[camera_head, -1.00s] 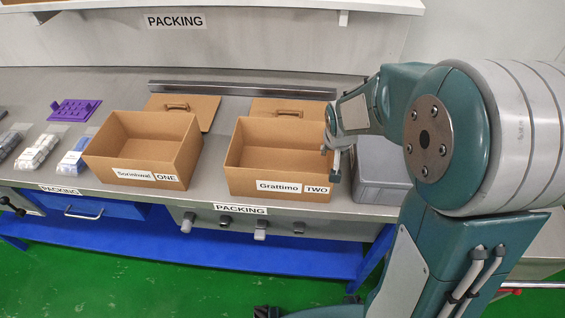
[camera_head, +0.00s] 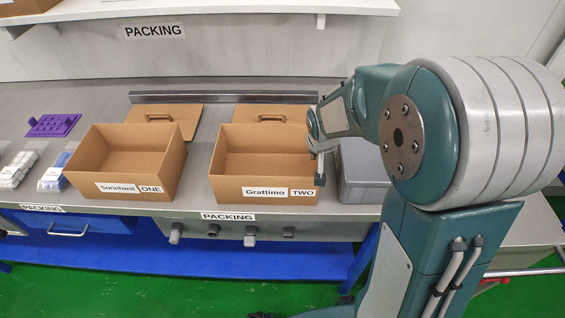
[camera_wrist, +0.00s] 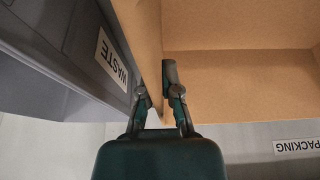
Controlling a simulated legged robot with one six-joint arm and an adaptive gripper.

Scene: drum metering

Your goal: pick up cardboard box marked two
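The cardboard box marked TWO (camera_head: 252,188) is an open brown box with a "Grattimo TWO" label, sitting upright on the metal bench. My gripper (camera_head: 318,168) is at its right-hand wall. In the wrist view that wall (camera_wrist: 147,30) passes between the two fingers of my gripper (camera_wrist: 157,88), one finger inside the box and one outside. The fingers are close together and look closed on the wall. The box interior looks empty.
Box ONE (camera_head: 122,184) stands to the left with a gap between. A grey waste bin (camera_head: 362,180) is close on the right. Lids with handles (camera_head: 165,122) lie behind the boxes, before a metal rail (camera_head: 222,97). A purple tray (camera_head: 52,125) lies far left.

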